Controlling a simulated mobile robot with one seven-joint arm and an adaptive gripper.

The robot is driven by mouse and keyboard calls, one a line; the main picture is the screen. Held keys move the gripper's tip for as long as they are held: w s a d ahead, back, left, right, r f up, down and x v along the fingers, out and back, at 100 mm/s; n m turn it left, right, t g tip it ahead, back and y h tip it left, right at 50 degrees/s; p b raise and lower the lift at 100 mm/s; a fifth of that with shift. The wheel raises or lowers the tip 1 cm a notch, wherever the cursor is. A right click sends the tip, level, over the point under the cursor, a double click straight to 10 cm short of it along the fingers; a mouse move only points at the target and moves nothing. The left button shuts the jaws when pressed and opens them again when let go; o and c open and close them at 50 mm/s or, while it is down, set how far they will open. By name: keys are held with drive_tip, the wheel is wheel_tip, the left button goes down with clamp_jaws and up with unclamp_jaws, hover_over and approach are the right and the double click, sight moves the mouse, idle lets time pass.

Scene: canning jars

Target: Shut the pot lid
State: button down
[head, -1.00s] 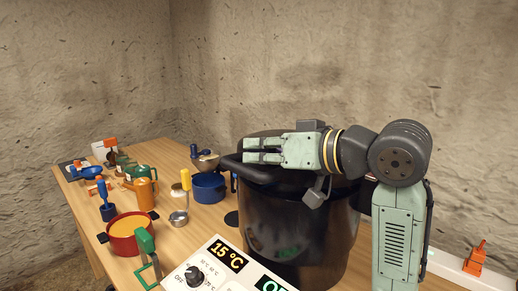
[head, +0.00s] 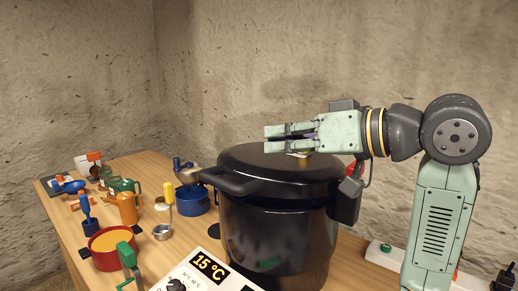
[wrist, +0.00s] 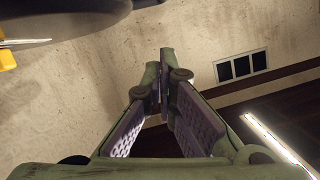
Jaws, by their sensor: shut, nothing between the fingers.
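The large black pot (head: 270,238) stands on the wooden table. Its dark domed lid (head: 250,158) lies over the mouth, looking roughly level; I cannot tell whether it is fully seated. A black handle (head: 232,183) sticks out at the left of the rim. My gripper (head: 268,139) is above the lid, pointing left, with its fingers apart from the lid's surface. It is shut and empty; in the wrist view its fingertips (wrist: 165,75) converge with nothing between them. A small yellow detail on the lid is partly hidden under my gripper.
The control panel (head: 205,272) with a 15 °C display stands in front of the pot. Left of it are a red pot (head: 112,250), a blue pot (head: 193,200), an orange jug (head: 127,208) and several utensils. A white strip (head: 400,262) lies to the right.

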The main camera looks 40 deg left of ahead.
drive_tip(key=shift+w+d+b, duration=0.1)
drive_tip(key=shift+d+b, duration=0.1)
drive_tip(key=shift+b, duration=0.4)
drive_tip(key=s+a+f+p, duration=0.1)
drive_tip(key=a+f+p, duration=0.3)
drive_tip(key=a, duration=0.6)
drive_tip(key=shift+f, duration=1.05)
